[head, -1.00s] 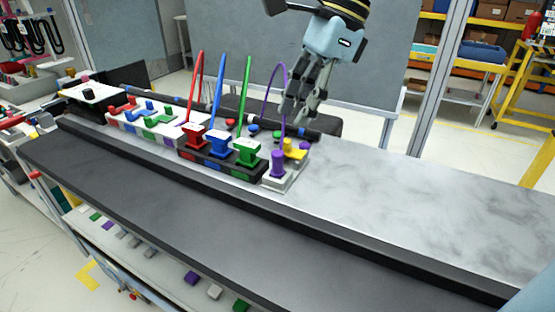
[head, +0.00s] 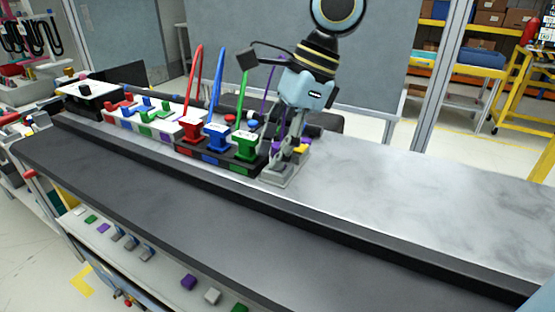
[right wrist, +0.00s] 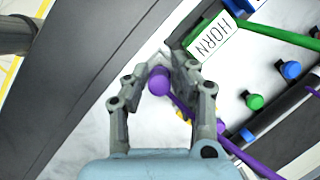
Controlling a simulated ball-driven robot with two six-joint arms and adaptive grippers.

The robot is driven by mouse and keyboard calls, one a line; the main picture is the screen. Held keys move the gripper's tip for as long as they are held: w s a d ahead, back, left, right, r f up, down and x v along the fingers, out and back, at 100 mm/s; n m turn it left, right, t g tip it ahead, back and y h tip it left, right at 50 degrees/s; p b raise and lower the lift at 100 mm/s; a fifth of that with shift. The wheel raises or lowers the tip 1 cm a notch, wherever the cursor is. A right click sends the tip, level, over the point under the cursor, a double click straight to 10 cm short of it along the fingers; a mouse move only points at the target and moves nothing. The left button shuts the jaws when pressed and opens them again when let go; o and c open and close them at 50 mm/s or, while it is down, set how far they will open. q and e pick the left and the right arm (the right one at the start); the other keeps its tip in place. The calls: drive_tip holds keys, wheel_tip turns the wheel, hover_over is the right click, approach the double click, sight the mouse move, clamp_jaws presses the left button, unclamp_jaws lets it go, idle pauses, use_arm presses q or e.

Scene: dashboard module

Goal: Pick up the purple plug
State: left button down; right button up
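The purple plug (right wrist: 159,83) shows between the two fingers of my right gripper (right wrist: 163,70) in the right wrist view. The fingers are spread to either side, with a gap visible on the right of the plug. In the head view the right gripper (head: 286,165) reaches down over the grey base (head: 283,183) at the right end of the plug row. Its fingers hide most of the plug there. The purple cable (right wrist: 235,150) runs off toward the lower right in the wrist view. My left gripper is not in view.
Green (head: 244,146), blue (head: 216,137) and red (head: 191,129) plugs with upright cables stand in a row left of the gripper. A yellow part (head: 300,149) sits close to its right. The marble-like worktop (head: 410,195) is clear to the right.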

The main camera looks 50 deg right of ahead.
clamp_jaws()
